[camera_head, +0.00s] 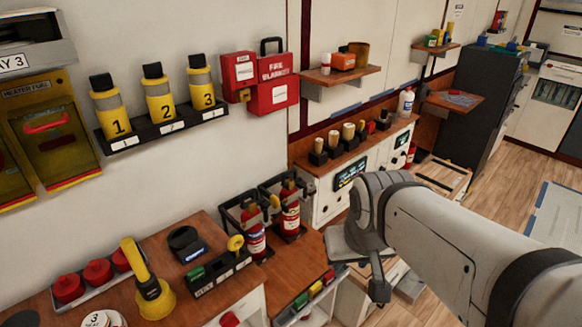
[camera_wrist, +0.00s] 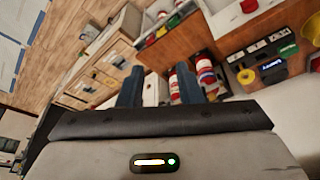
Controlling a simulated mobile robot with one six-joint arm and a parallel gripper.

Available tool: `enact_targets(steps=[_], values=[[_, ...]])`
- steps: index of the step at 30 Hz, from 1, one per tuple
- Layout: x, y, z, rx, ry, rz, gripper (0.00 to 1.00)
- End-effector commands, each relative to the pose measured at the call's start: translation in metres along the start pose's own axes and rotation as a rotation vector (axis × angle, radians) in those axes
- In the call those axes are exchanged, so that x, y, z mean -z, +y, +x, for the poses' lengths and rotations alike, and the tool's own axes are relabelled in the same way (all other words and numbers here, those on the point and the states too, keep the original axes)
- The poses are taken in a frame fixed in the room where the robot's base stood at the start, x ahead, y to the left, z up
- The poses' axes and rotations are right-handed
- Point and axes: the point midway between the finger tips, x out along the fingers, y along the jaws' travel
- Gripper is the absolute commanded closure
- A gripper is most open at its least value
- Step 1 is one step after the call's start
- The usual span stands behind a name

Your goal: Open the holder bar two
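Two red fire extinguishers stand side by side in black holders on the wooden counter, one on the left (camera_head: 255,238) and one on the right (camera_head: 290,212). Each holder has a dark frame, the left holder (camera_head: 228,214) and the right holder (camera_head: 267,191); I cannot read a number on either or tell how their bars are set. In the wrist view the extinguishers (camera_wrist: 207,76) show at and beyond the right finger. My gripper (camera_wrist: 160,86) has its two dark fingers apart with nothing held between them. In the head view its fingers are not clear.
Yellow canisters (camera_head: 160,98) numbered 1 to 3 sit in a wall rack. A yellow handled tool (camera_head: 150,285) and red knobs (camera_head: 98,271) are left on the counter. A white cabinet (camera_head: 330,205) stands beyond the extinguishers. Open wooden floor (camera_head: 545,180) lies right.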

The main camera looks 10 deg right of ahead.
Motion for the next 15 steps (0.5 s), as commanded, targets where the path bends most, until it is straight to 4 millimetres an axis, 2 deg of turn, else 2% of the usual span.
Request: enact_targets(steps=[2, 5, 9, 15], values=[[0.022, 0.011, 0.025, -0.025, 0.054, 0.012, 0.68], [0.069, 0.021, 0.06, -0.057, 0.177, 0.009, 0.68], [0.146, 0.034, 0.117, -0.084, 0.392, -0.014, 0.68], [0.24, 0.039, 0.198, -0.045, 0.701, -0.073, 0.68]])
